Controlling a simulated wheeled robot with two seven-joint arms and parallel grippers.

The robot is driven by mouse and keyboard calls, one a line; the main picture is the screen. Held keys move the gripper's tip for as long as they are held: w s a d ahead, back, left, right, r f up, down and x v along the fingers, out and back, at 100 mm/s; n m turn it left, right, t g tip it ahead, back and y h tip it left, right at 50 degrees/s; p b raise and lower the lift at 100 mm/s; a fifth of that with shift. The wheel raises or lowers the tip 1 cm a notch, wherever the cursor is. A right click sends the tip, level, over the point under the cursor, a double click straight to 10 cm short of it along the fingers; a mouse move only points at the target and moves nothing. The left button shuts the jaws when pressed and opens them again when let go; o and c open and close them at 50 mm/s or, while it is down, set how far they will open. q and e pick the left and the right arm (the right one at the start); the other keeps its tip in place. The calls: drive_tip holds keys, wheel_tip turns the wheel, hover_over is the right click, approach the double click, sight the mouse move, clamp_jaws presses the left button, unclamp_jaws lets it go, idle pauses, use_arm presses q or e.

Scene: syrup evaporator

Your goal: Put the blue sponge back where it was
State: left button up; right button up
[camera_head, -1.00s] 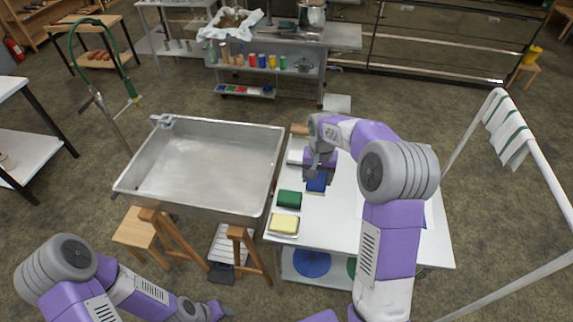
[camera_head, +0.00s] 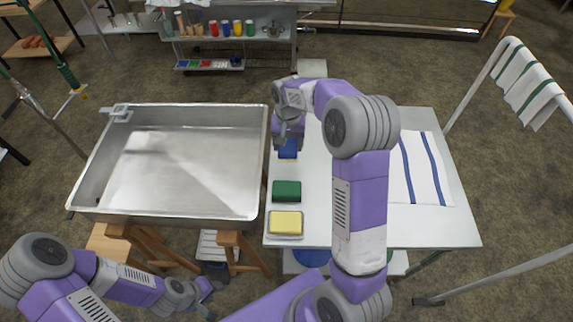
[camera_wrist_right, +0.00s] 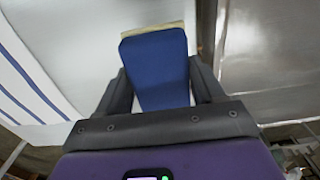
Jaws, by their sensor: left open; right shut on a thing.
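The blue sponge (camera_head: 288,148) is in my right gripper (camera_head: 288,139), near the left edge of the white table. In the right wrist view the blue sponge (camera_wrist_right: 156,68) sits between the two dark fingers (camera_wrist_right: 158,92), with a pale layer along its far edge. I cannot tell whether it touches the table. A green sponge (camera_head: 287,191) lies nearer to me in the same line, and a yellow sponge (camera_head: 285,223) lies nearer still on a small tray. My left gripper (camera_head: 209,297) is open, low at the bottom of the head view, away from the sponges.
A large steel evaporator pan (camera_head: 180,162) on a wooden stand is left of the white table (camera_head: 310,225). A white cloth with blue stripes (camera_head: 424,170) lies on the table's right. A rail with a striped towel (camera_head: 525,85) stands further right. Shelves (camera_head: 240,50) are behind.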

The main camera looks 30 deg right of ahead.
sight(288, 143)
wheel_tip(288, 143, down, 9)
drive_tip(key=shift+r+b, duration=0.1)
drive_tip(key=shift+b, duration=0.85)
drive_tip(key=o, duration=1)
wheel_tip(288, 143, up, 12)
drive_tip(key=p, duration=0.2)
drive_tip(key=shift+p, duration=0.4)
